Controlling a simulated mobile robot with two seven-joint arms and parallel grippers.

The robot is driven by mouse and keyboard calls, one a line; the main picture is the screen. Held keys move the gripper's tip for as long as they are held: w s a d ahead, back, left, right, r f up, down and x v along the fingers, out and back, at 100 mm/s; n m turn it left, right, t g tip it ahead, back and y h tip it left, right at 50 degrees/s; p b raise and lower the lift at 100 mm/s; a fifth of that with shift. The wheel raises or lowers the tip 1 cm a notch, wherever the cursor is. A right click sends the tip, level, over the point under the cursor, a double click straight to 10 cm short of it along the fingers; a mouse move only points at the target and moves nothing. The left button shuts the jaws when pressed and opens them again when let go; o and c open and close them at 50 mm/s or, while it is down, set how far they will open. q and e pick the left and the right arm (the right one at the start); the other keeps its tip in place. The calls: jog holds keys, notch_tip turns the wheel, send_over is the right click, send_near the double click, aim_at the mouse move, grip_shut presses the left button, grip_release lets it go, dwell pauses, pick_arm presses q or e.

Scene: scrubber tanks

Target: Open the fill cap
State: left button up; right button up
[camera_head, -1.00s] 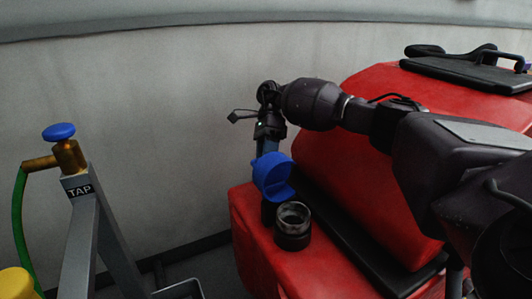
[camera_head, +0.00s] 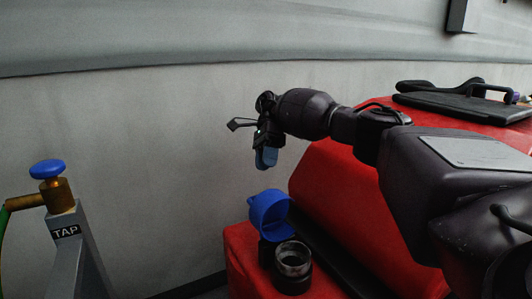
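The blue fill cap (camera_head: 269,214) stands tilted up on its hinge behind the filler neck. The dark round filler neck (camera_head: 292,267) is uncovered, and its opening faces up on the red scrubber tank (camera_head: 240,262). My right gripper (camera_head: 266,158) hangs above the cap, fingers pointing down, with a clear gap between its tips and the cap. Its fingers overlap from this side, so I cannot tell how far apart they are. My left gripper is not in view.
A tap with a blue knob (camera_head: 47,169) stands at the left on a grey post with a TAP sign (camera_head: 66,232). A pale wall (camera_head: 150,140) runs behind. The red machine body (camera_head: 340,200) fills the right, partly behind my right arm.

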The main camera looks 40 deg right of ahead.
jog(key=shift+b+v, duration=0.3)
jog(key=shift+v, duration=1)
jog(key=shift+w, duration=0.1)
